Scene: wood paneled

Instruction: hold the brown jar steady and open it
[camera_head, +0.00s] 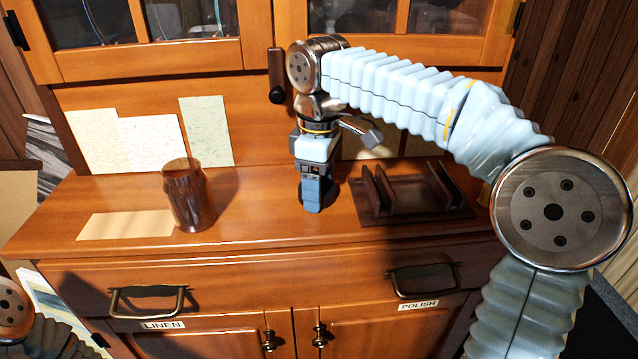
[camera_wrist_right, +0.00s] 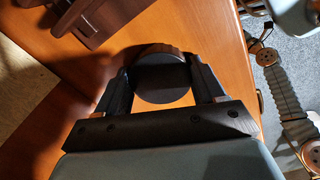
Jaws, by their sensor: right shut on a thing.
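The brown jar (camera_head: 189,200) stands upright on the cabinet's counter, left of centre, with no gripper touching it. Its upper rim looks see-through and no lid shows on it. My right gripper (camera_head: 312,207) points down at the counter, to the right of the jar and apart from it. In the right wrist view its fingers are closed on the sides of a dark round lid (camera_wrist_right: 162,79).
A dark wooden rack (camera_head: 415,192) stands on the counter just right of my right gripper. A pale sheet (camera_head: 125,225) lies left of the jar. Paper sheets lean on the back panel (camera_head: 206,132). The counter between jar and gripper is clear.

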